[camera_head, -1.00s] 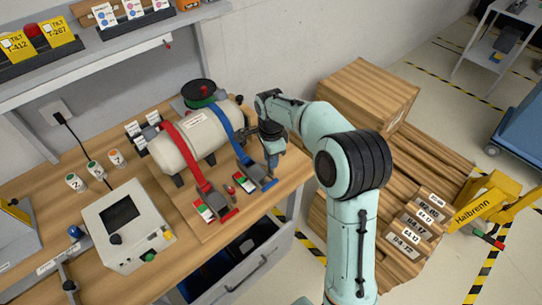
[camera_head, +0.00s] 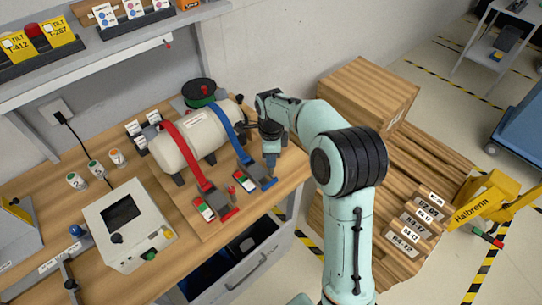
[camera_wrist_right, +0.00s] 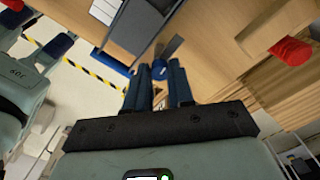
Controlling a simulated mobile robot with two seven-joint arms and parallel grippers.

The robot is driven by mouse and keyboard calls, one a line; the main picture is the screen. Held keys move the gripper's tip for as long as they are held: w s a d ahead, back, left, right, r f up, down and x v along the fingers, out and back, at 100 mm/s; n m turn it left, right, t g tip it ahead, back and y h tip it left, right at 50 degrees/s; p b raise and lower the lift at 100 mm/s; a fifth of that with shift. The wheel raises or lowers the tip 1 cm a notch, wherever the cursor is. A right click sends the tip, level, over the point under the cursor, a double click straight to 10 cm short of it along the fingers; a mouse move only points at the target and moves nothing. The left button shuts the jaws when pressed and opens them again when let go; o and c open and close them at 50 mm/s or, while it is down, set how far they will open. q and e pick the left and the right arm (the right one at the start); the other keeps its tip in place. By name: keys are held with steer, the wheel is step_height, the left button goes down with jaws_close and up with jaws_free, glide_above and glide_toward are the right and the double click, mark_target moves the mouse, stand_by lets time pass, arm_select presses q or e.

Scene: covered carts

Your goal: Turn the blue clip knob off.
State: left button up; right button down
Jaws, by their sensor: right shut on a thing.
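A cream tank (camera_head: 185,148) is strapped to a wooden board by a red strap (camera_head: 188,155) and a blue strap (camera_head: 233,131). The blue strap runs down to a grey clip with a blue end (camera_head: 266,184) near the board's right edge. My right gripper (camera_head: 270,175) points down at this clip. In the right wrist view the blue clip knob (camera_wrist_right: 159,70) lies between the tips of the two dark fingers, and my right gripper (camera_wrist_right: 157,80) is shut on it. The fingers partly hide the knob.
The red strap's clip (camera_head: 222,203) stands left of the blue one, with a small red knob (camera_head: 231,190) between them. A control box (camera_head: 128,230) stands at the front left. A drawer (camera_head: 245,270) is open below the bench. Wooden crates (camera_head: 365,95) stand right of the bench.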

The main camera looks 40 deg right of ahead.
steer(key=c, duration=1)
jaws_free()
arm_select(q)
steer(key=shift+w+r+p, duration=0.8)
steer(key=shift+w+r, duration=0.25)
steer(key=shift+w, duration=0.2)
arm_select(e)
step_height(320, 180, up, 13)
steer(key=shift+r, duration=0.2)
arm_select(q)
steer(key=shift+s, duration=0.1)
arm_select(e)
steer(key=shift+f, duration=0.1)
